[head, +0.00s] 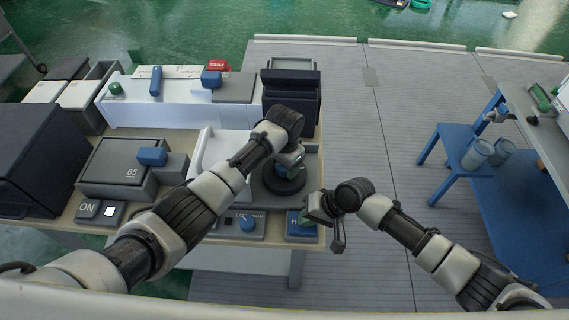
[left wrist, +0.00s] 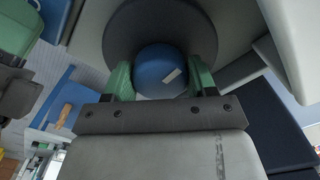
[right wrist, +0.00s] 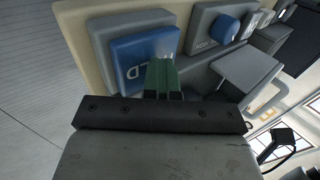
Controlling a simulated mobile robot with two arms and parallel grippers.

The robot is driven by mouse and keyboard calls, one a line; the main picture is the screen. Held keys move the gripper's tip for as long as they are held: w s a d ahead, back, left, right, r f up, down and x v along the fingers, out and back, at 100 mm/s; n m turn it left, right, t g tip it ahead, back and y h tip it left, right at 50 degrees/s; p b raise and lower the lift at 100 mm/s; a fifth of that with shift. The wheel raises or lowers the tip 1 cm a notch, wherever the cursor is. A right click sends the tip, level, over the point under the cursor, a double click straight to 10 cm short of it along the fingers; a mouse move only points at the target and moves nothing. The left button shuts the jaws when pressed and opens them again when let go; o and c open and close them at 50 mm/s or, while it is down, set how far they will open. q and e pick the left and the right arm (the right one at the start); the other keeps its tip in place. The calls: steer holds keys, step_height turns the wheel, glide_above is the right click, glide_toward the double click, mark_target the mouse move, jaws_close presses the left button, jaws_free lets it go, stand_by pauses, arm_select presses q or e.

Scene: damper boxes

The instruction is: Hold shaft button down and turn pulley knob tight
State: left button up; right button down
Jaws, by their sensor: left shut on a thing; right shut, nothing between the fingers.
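The round blue pulley knob (left wrist: 158,62), with a pale mark on its face, sits at the middle of a dark disc (head: 284,184) at the table's right end. My left gripper (left wrist: 161,78) is shut on the knob, one green finger on each side; in the head view my left gripper (head: 292,162) hides most of it. The blue shaft button (right wrist: 142,52), its lettering ending in "LD", is on a grey base at the table's front right corner. My right gripper (right wrist: 163,68) is shut and empty, its green fingertips over the button's edge; I cannot tell whether they press it.
A grey panel with a small blue dial (head: 248,224) is left of the button. A dark bin (head: 291,95) stands behind the disc. Open floor lies right of the table.

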arm_select(q)
steer(key=m, duration=0.4)
steer(key=shift+m, duration=0.4)
arm_select(e)
steer(key=shift+f, duration=0.1)
arm_select(q)
steer(key=m, duration=0.3)
steer(key=shift+m, duration=0.3)
steer(key=m, duration=1.2)
steer(key=shift+m, duration=0.3)
steer(key=m, duration=0.3)
steer(key=shift+m, duration=0.4)
steer(key=m, duration=0.4)
steer(key=shift+m, duration=2.2)
